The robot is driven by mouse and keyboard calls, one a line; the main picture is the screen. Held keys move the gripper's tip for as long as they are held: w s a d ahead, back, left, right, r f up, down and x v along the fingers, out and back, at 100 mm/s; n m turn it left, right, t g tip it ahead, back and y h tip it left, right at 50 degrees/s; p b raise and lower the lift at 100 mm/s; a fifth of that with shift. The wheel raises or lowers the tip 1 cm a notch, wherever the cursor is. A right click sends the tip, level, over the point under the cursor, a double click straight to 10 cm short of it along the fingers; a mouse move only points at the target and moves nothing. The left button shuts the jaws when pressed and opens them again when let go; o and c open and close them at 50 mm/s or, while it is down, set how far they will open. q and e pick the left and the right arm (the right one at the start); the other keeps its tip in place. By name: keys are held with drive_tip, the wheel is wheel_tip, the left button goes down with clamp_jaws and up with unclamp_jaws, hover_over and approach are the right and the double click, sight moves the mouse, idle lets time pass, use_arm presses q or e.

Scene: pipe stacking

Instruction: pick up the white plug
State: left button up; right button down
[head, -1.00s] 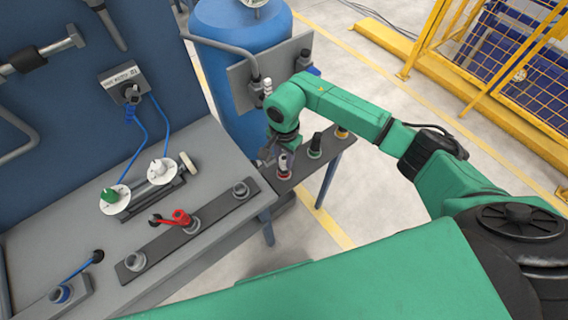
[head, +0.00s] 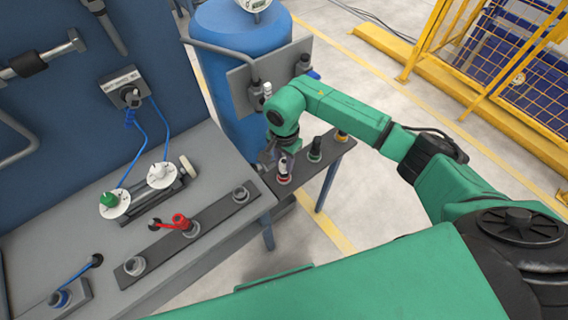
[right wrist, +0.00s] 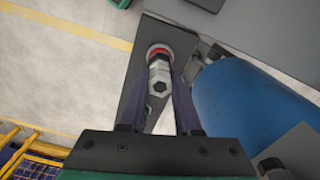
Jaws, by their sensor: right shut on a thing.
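The white plug (head: 283,179) stands upright at the near end of the dark side shelf, with a red ring at its base. In the right wrist view the plug (right wrist: 160,76) shows its pale hexagonal top between the fingers. My right gripper (head: 286,160) reaches down from above, its fingers on both sides of the plug. In the right wrist view the right gripper (right wrist: 163,84) is shut on the plug. The plug's base is still at the shelf; I cannot tell any lift. My left gripper is not in view.
A green-marked plug (head: 315,150) and a yellow-marked plug (head: 341,135) stand farther along the shelf. A blue tank (head: 233,75) is close behind. The grey workbench (head: 75,220) at left holds a red-handled fitting (head: 180,221) and two white discs.

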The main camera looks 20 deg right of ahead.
wheel_tip(320, 180, up, 20)
drive_tip(key=b, duration=0.3)
wheel_tip(320, 180, up, 8)
drive_tip(key=p, duration=0.6)
drive_tip(key=shift+f, duration=0.1)
